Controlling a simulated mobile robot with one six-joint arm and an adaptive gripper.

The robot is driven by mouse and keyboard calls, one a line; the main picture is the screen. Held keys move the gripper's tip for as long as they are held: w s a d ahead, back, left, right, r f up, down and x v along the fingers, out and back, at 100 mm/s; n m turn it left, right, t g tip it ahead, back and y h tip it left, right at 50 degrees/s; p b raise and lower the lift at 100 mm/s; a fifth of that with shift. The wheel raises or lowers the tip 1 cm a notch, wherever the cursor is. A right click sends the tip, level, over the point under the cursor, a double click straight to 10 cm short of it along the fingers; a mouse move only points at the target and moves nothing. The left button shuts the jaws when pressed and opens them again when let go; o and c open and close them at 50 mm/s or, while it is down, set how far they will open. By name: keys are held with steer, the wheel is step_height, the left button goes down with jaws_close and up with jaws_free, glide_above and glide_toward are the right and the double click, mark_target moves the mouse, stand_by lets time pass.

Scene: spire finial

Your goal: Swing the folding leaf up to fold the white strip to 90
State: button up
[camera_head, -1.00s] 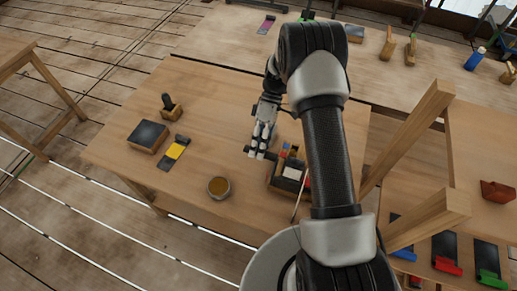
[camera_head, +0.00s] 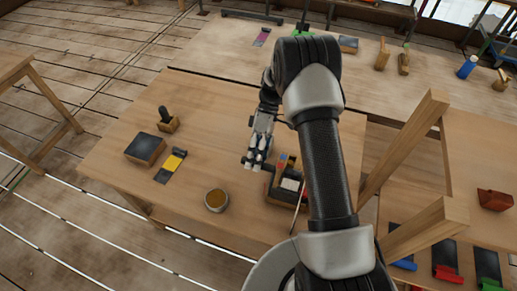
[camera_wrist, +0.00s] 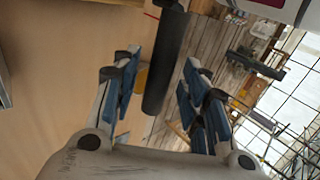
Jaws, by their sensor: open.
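My gripper (camera_head: 253,163) is open, low over the wooden table, just left of a dark box-like fixture (camera_head: 272,197). A small white piece (camera_head: 291,184) lies on this fixture; I cannot tell for sure that it is the strip. In the wrist view, a black cylindrical bar (camera_wrist: 167,62) runs between the spread fingers of my gripper (camera_wrist: 161,62), with visible gaps at the sides. It looks like a handle, but I cannot tell whether it belongs to the folding leaf. My arm hides the right side of the fixture.
On the table's left are a dark block (camera_head: 145,149), a yellow-and-dark plate (camera_head: 172,165) and a small wooden stand with a black knob (camera_head: 167,122). A round cup (camera_head: 216,200) stands near the front edge. Wooden posts (camera_head: 405,145) rise at right. The table's middle left is clear.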

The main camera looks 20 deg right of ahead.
steer(key=v, duration=1.1)
steer(key=shift+w+r, duration=0.15)
steer(key=shift+d, duration=0.1)
steer(key=shift+c, duration=0.6)
